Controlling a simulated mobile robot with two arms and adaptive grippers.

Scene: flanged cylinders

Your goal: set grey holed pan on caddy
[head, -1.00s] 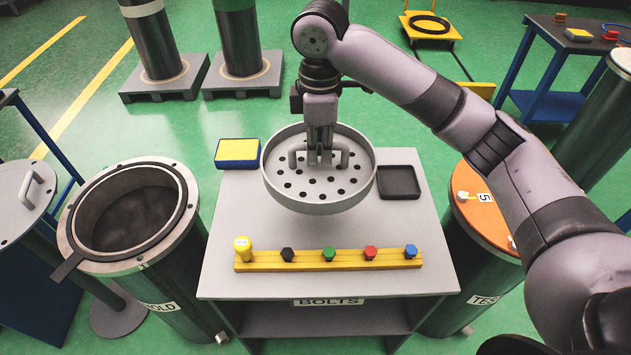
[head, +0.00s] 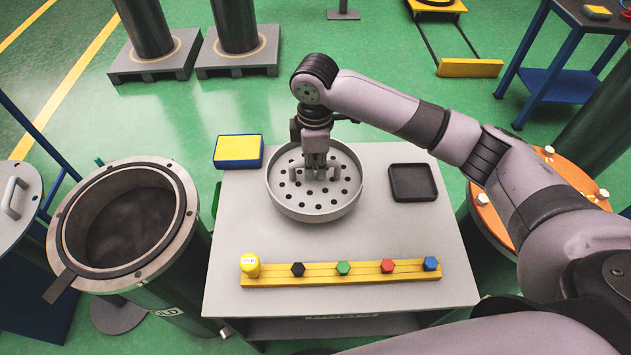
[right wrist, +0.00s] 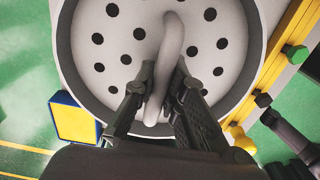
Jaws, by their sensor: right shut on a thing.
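The grey holed pan (head: 318,208) is a round dish with a rim, dark holes and a bar handle. It is level at the back middle of the grey caddy (head: 235,210), on or just above its top; I cannot tell if it touches. My right gripper (head: 317,174) comes down into the pan and is shut on its handle. In the right wrist view the fingers (right wrist: 163,78) pinch the pale curved handle (right wrist: 172,35) from both sides, above the pan floor (right wrist: 103,72). My left gripper is not in view.
On the caddy, a blue-yellow block (head: 238,151) is left of the pan and a black tray (head: 413,182) right. A yellow rail (head: 320,280) with several coloured bolts lies in front. An open flanged cylinder (head: 75,218) stands left; an orange-topped one (head: 490,215) stands right.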

